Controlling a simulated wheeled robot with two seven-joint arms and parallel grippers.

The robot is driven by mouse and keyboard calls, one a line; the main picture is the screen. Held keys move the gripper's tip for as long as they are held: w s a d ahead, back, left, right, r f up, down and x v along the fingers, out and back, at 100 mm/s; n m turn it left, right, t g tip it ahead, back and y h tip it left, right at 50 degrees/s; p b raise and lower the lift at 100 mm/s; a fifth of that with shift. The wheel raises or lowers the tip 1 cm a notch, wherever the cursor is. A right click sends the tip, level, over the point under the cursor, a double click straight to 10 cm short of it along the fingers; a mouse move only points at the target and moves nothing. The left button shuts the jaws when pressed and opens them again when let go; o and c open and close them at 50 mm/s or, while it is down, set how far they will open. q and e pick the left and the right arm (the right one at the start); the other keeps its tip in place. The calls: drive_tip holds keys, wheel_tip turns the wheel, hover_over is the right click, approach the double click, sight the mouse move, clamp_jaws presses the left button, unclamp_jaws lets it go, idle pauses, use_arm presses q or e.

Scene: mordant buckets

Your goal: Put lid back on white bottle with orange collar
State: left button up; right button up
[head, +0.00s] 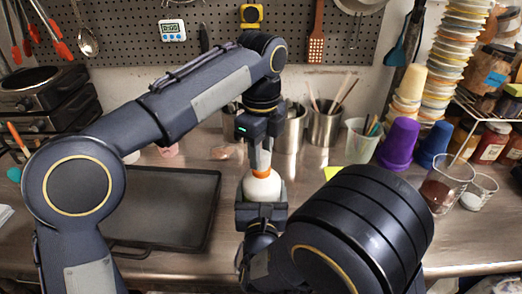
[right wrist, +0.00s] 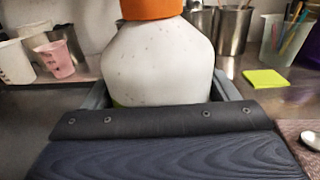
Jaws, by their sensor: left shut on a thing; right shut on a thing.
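The white bottle (head: 262,187) with its orange collar (head: 262,172) stands upright in the middle of the head view. In the right wrist view the white bottle (right wrist: 158,65) fills the centre, and its orange collar (right wrist: 150,8) is cut off by the top edge. My right gripper (right wrist: 160,98) is shut on the bottle's body, with a jaw on each side. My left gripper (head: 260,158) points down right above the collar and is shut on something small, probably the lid. The fingers mostly hide it, and I cannot tell whether it touches the bottle.
A dark tray (head: 160,242) lies on the steel counter to the left. Metal cups (head: 325,128) with tools stand behind the bottle. A purple cup (head: 398,143) and a beaker (head: 446,182) of brown liquid are at the right. A yellow-green pad (right wrist: 266,78) lies on the counter.

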use_arm(q)
drive_tip(key=m, duration=1.5)
drive_tip(key=o, duration=1)
drive_tip(key=shift+r, duration=3.75)
